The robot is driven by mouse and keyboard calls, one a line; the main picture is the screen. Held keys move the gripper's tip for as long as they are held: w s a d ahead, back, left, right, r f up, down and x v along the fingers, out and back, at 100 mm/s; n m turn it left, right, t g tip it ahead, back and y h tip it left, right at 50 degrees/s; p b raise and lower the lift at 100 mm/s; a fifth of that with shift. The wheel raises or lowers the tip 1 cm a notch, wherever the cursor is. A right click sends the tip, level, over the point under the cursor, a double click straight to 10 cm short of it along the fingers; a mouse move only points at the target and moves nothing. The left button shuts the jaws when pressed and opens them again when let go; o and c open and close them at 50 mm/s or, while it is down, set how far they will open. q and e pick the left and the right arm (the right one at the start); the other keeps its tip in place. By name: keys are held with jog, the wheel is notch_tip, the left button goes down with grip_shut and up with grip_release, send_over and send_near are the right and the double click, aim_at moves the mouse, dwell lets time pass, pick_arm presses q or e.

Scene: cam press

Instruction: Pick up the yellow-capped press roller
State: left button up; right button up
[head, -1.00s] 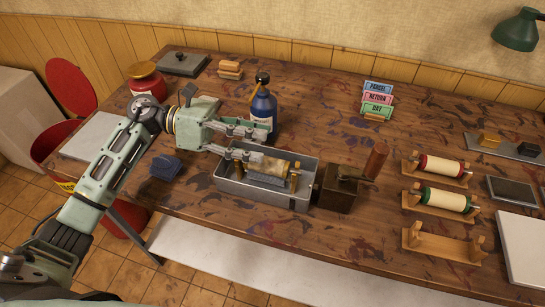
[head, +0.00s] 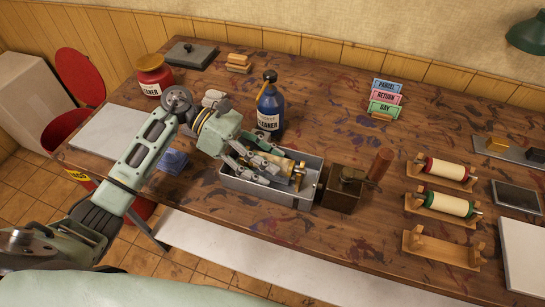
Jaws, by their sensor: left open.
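The tan-gold press roller (head: 284,171) lies in the grey metal tray (head: 265,194) of the press in the middle of the table. Its yellow cap is hard to make out behind my fingers. My left gripper (head: 272,169) is open, angled down into the tray from the upper left, with its fingers at the roller. They partly hide it, and I cannot tell whether they touch it. My right gripper is not in view.
A dark press block (head: 342,190) with a wooden handle adjoins the tray's right end. A blue cleaner bottle (head: 270,108) stands close behind my gripper. Red-capped (head: 447,169) and green-capped (head: 447,204) rollers sit on wooden stands at right, beside an empty stand (head: 441,250).

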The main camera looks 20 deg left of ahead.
pick_arm(q)
jog(key=shift+f, duration=0.1)
jog(key=shift+c, duration=0.4)
jog(key=c, duration=0.4)
grip_shut()
